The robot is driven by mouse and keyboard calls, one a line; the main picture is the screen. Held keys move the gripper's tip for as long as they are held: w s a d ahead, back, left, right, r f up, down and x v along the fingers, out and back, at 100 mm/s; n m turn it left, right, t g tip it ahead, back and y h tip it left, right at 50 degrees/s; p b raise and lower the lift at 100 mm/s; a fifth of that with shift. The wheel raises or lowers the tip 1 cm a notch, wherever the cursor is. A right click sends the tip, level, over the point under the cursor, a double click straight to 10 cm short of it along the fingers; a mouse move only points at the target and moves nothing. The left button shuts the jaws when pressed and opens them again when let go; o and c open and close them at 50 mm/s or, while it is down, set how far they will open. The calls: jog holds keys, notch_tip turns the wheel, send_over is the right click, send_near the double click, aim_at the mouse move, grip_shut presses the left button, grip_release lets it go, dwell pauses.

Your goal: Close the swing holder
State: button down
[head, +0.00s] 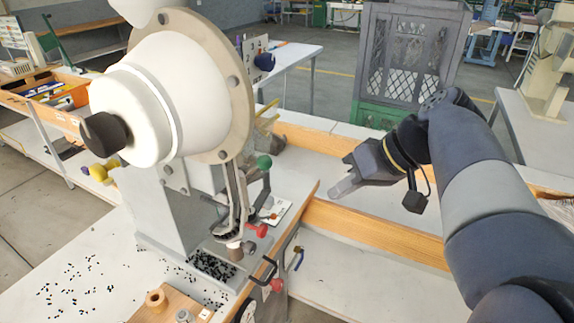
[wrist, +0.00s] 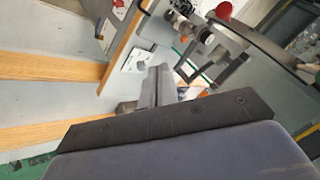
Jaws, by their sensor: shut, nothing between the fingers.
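The white eyelet press (head: 195,85) stands on the left bench. Levers with a green knob (head: 264,162) and a red knob (head: 262,230) stick out at its right side, above its base. A dark bent bracket with a red grip (head: 277,285) is lower, at the bench edge. I cannot tell for sure which of these parts is the swing holder. My gripper (head: 338,192) is shut and empty, to the right of the press and apart from it. In the wrist view its fingers (wrist: 158,85) point toward metal arms (wrist: 228,45) and a red knob (wrist: 223,11).
Wooden rails (head: 375,232) edge the bench to the right of the press. Small dark eyelets (head: 212,265) lie scattered around the press base. A grey crate (head: 405,55) on a green one stands behind my arm. Space between my gripper and the press looks clear.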

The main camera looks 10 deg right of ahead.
aim_at(257, 206)
jog(key=w+d+n+g+y, duration=0.1)
jog(key=w+n+g, duration=0.15)
jog(key=w, duration=0.25)
jog(key=a+f+n+p, duration=0.1)
jog(key=a+f, duration=0.6)
jog(key=a, duration=0.2)
jog(key=shift+s+a+f+p, duration=0.15)
jog(key=shift+a+f+p, duration=0.15)
jog(key=shift+p, duration=0.1)
